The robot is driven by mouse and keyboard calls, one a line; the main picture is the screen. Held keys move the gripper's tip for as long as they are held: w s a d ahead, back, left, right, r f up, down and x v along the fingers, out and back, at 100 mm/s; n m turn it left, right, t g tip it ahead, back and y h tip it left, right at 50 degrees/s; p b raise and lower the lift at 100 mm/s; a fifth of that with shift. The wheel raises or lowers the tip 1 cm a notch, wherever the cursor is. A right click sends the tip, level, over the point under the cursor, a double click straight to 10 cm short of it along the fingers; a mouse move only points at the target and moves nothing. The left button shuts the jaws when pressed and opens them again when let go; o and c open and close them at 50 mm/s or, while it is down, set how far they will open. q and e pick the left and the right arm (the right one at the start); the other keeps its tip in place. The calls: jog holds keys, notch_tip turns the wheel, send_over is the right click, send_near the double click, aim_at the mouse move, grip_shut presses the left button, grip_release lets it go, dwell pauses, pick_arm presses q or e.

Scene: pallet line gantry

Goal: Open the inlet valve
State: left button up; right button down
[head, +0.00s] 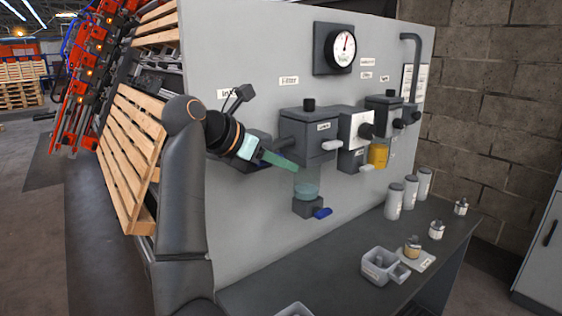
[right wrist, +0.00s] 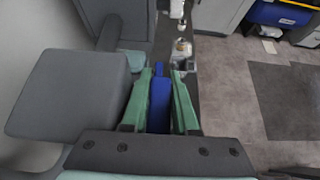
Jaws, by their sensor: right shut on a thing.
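The inlet valve sits on the grey panel under a label starting "In" (head: 228,93), mostly hidden behind my right gripper in the head view. Its blue lever (right wrist: 160,100) shows in the right wrist view, lying lengthwise between the two green fingers. My right gripper (head: 290,163) is shut on this lever; its fingers also show in the right wrist view (right wrist: 160,78). In the head view the gripper reaches in from the left and points right, above the clear bowl of the filter. My left gripper is not in view.
The filter (head: 308,130) with its clear bowl (head: 306,183) and a blue drain lever (head: 322,213) stands right of the gripper. A gauge (head: 342,48) is above. A dark bench (head: 340,290) below carries several canisters, small bottles and a grey container (head: 378,265).

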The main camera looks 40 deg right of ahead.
jog(key=c, duration=0.7)
grip_release()
jog(key=shift+p+v, duration=2.2)
jog(key=shift+v, duration=4.05)
